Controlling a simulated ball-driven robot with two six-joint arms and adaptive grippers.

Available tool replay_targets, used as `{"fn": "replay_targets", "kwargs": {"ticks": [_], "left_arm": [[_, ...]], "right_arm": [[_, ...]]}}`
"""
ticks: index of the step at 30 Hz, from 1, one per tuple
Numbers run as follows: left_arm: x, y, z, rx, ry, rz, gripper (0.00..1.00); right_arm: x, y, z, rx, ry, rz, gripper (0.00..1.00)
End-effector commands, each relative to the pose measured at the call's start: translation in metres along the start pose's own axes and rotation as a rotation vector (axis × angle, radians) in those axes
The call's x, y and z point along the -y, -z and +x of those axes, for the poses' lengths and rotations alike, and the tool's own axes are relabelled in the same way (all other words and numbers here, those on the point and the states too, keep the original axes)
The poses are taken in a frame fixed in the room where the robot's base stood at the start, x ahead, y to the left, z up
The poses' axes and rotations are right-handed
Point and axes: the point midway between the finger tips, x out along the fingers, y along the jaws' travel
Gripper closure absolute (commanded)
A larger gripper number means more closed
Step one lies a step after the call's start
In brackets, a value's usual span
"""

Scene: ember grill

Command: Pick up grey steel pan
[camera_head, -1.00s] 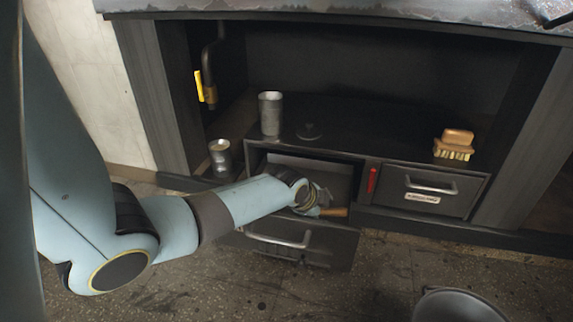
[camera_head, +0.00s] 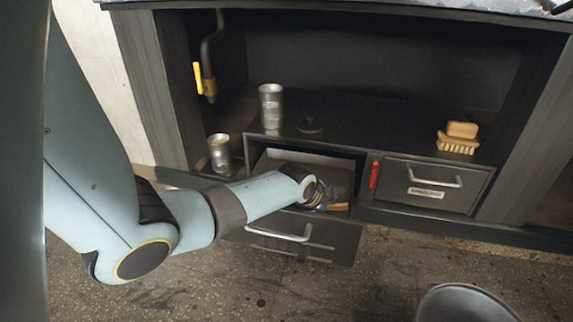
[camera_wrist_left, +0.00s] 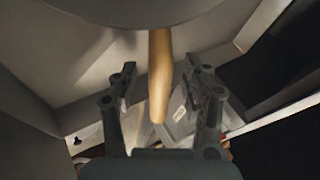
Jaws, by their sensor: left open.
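The grey steel pan (camera_wrist_left: 120,10) shows as a rounded grey edge at the top of the left wrist view, mostly cut off. Its wooden handle (camera_wrist_left: 160,75) points down the picture between the fingers. In the head view only a bit of the wooden handle (camera_head: 338,207) shows in the open drawer (camera_head: 305,235); the pan's body is hidden behind my arm. My left gripper (camera_head: 324,196) reaches into this drawer. In the wrist view its fingers (camera_wrist_left: 163,76) are open on both sides of the handle, with a gap on each side. My right gripper is not in view.
Another cup (camera_head: 220,154) stands left of the drawer. A closed drawer (camera_head: 433,187) is to the right. A grey round object (camera_head: 465,304) is at bottom right.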

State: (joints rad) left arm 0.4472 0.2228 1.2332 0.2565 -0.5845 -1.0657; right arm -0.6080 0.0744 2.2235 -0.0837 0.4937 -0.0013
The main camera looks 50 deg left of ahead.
Motion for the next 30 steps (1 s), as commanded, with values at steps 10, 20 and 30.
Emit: {"fn": "replay_targets", "kwargs": {"ticks": [10,20,30], "left_arm": [[-0.0002,-0.0001,-0.0001,0.0,0.0,0.0,0.9],[0.0,0.0,-0.0002,0.0,0.0,0.0,1.0],[0.0014,0.0006,-0.0004,-0.001,0.003,0.002,1.0]], "right_arm": [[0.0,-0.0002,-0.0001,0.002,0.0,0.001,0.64],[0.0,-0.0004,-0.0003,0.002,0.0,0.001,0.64],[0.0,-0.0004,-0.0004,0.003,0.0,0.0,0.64]]}}
